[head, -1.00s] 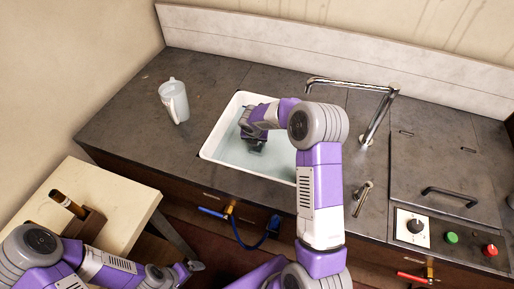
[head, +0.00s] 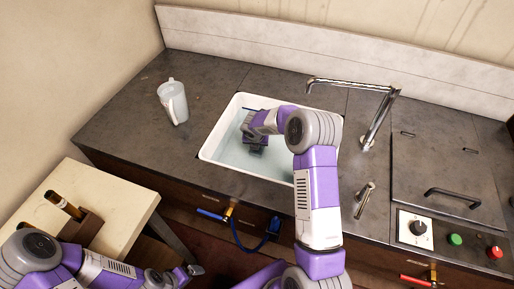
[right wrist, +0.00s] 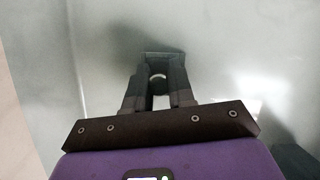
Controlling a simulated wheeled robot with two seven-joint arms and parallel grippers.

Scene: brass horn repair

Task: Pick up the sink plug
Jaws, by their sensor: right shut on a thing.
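The white sink (head: 212,140) holds pale, cloudy water. My right arm reaches down into it, and my right gripper (head: 256,150) is at the water inside the basin. In the right wrist view, the two dark fingers of the right gripper (right wrist: 160,72) are close together around a small dark piece with a light curved edge, the sink plug (right wrist: 158,77). The fingers hide most of the plug, and I cannot tell whether it is clear of the sink bottom. My left gripper (head: 194,269) is low at the left, away from the sink; its jaw opening is too small to read.
A translucent jug (head: 174,102) stands on the dark counter left of the sink. A chrome faucet (head: 378,115) stands at the right. A hatch with a handle (head: 452,197) and control knobs lie further right. A pale side table (head: 125,190) is at the left.

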